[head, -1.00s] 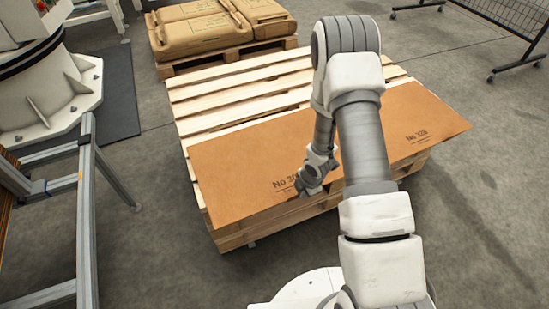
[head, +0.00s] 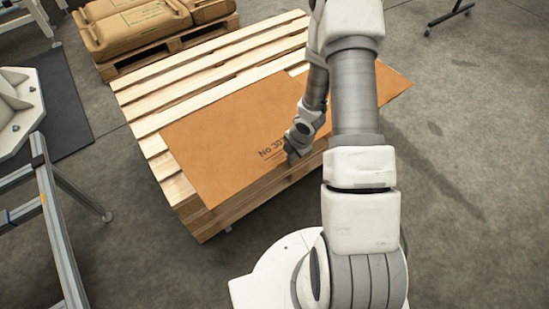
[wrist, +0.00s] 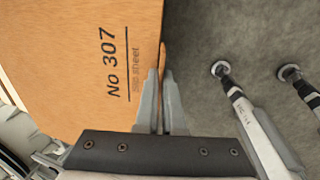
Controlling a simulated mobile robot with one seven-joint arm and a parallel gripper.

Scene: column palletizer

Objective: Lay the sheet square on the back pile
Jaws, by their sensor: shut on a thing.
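The sheet (head: 225,135) is a flat brown slip sheet with a black "No 307" mark. It lies over the front part of a pile of pale wooden pallets (head: 205,62), with bare slats behind it and a narrow strip of slat ends to its left. My gripper (head: 293,155) is at the sheet's front edge, near the mark. In the wrist view my gripper (wrist: 160,75) is shut on the edge of the sheet (wrist: 80,50). My arm hides the sheet's middle. Brown board also shows right of the arm; I cannot tell if it is one piece.
A pallet of brown sacks (head: 140,30) stands behind the pile. A metal frame (head: 50,220) stands at the left, beside a dark mat (head: 65,110). A wheeled stand's foot (head: 450,14) is at the top right. The floor on the right is clear.

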